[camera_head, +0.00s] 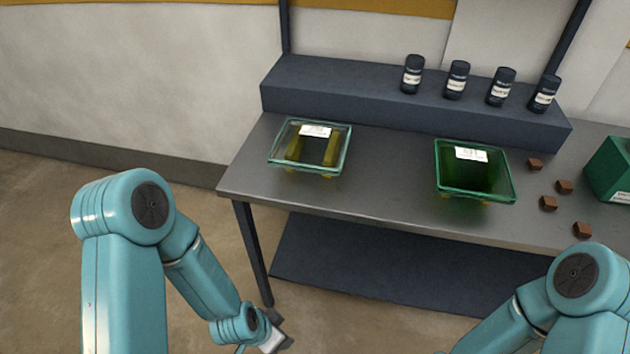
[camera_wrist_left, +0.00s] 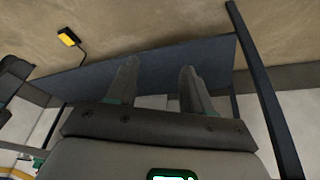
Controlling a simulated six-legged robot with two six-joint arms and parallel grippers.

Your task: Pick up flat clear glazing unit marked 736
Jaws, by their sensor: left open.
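A flat clear glazing unit (camera_head: 312,150) with a white label rests on yellowish supports at the left end of the metal bench. A green-tinted glazing unit (camera_head: 474,172), also labelled, rests on supports farther right. The label numbers are too small to read surely. My left gripper (camera_head: 274,338) is low, in front of the bench and below its top, well apart from both units. In the left wrist view its two fingers (camera_wrist_left: 158,78) are spread with nothing between them. My right arm shows at the lower right, but its gripper is out of view.
The bench (camera_head: 385,190) has a raised dark shelf (camera_head: 340,90) behind, holding several dark bottles (camera_head: 457,80). Several brown blocks (camera_head: 548,203) and a green box (camera_head: 612,168) are at the right. Bare bench separates the units. A dark lower shelf (camera_head: 380,270) hangs beneath.

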